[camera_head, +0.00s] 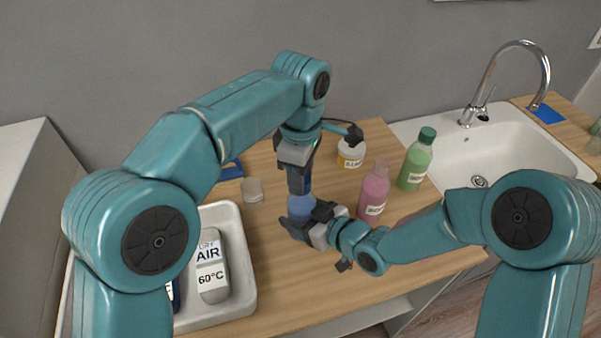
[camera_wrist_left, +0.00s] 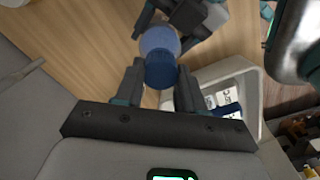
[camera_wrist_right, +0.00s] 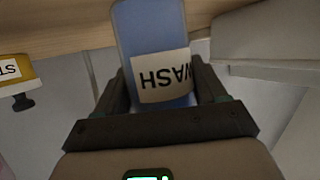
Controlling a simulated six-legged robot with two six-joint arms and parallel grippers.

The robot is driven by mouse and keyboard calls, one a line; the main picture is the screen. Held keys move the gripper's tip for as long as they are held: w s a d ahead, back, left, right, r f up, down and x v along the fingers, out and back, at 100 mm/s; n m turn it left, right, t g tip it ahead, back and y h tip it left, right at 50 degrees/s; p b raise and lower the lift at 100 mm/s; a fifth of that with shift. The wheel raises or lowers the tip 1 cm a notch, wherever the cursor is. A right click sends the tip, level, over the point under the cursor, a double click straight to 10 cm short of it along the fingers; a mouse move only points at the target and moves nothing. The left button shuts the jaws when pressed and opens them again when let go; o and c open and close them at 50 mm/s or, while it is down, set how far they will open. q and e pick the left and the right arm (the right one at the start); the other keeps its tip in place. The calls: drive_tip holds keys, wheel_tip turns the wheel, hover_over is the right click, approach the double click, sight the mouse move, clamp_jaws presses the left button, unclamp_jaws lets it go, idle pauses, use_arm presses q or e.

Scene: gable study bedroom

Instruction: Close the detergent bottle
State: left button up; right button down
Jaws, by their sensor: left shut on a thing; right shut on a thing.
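The blue detergent bottle (camera_head: 301,208) stands on the wooden counter, between my two grippers. Its label, reading WASH, shows upside down in the right wrist view (camera_wrist_right: 165,75). In the left wrist view the dark blue cap (camera_wrist_left: 160,73) sits between my left fingertips, lined up with the paler bottle body (camera_wrist_left: 158,42). I cannot tell whether the cap is fully seated. My left gripper (camera_head: 299,186) points down from above and is shut on the cap. My right gripper (camera_head: 305,223) comes in from the side and is shut on the bottle body.
A small clear cup (camera_head: 252,190) is to the left. A white tray (camera_head: 246,285) with an AIR 60°C bottle (camera_head: 210,264) lies front left. The sink (camera_head: 450,150) is at right.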

use_arm(q)
drive_tip(key=m, duration=0.5)
drive_tip(key=shift+m, duration=0.3)
drive_tip(key=m, duration=0.3)
drive_tip(key=shift+d, duration=0.1)
drive_tip(key=m, duration=0.5)
use_arm(e)
drive_tip(key=shift+f, duration=0.1)
use_arm(q)
drive_tip(key=m, duration=0.2)
drive_tip(key=shift+m, duration=0.4)
drive_tip(key=m, duration=0.5)
drive_tip(key=shift+d, duration=0.1)
drive_tip(key=m, duration=0.8)
drive_tip(key=shift+s+f, duration=0.1)
drive_tip(key=o, duration=1.1)
